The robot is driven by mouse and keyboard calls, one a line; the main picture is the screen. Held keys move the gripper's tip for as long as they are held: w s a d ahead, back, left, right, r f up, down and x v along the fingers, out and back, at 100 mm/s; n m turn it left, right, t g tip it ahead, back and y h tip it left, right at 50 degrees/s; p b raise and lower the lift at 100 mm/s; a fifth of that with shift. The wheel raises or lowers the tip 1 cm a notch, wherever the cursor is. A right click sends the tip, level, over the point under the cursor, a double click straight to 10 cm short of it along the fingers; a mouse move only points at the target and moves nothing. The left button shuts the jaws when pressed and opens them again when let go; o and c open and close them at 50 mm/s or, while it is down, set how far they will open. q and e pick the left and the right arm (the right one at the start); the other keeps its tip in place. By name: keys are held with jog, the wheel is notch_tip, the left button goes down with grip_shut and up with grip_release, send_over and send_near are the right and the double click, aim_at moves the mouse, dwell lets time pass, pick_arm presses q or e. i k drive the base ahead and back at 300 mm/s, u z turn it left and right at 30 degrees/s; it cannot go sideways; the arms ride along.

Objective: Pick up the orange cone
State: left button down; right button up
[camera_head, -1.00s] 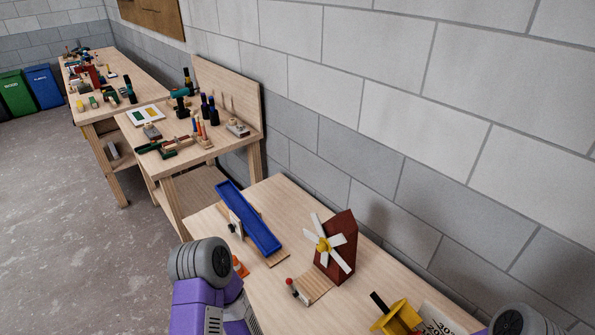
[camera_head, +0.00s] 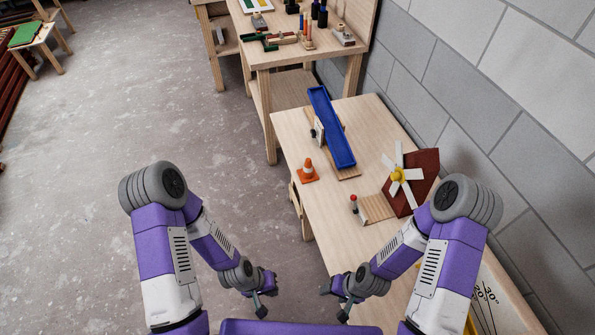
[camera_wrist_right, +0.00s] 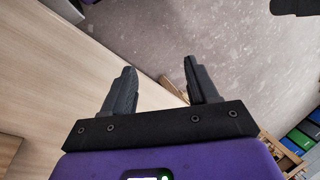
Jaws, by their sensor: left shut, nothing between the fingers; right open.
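The orange cone (camera_head: 307,170) stands upright near the left edge of the wooden table in the head view, with a white band around it. My left gripper (camera_head: 262,307) is shut and empty, low in the head view, over the floor and well short of the cone. My right gripper (camera_head: 336,304) is low in the head view too, near the table's edge and apart from the cone. The right wrist view shows its two fingers (camera_wrist_right: 158,88) spread with nothing between them. The cone does not show in the right wrist view.
On the table (camera_head: 290,122), a blue chute (camera_head: 331,128) stands just right of the cone. A windmill model (camera_head: 424,178) and a small post with a red top (camera_head: 354,203) are further right. Another workbench (camera_head: 285,55) stands behind. The floor (camera_head: 120,110) at left is open.

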aim_at(307, 174)
jog(key=z, duration=0.05)
jog(key=k, duration=0.55)
jog(key=u, duration=0.7)
jog(key=i, duration=1.2)
jog(key=z, duration=0.6)
jog(key=i, duration=0.5)
jog(key=z, duration=0.05)
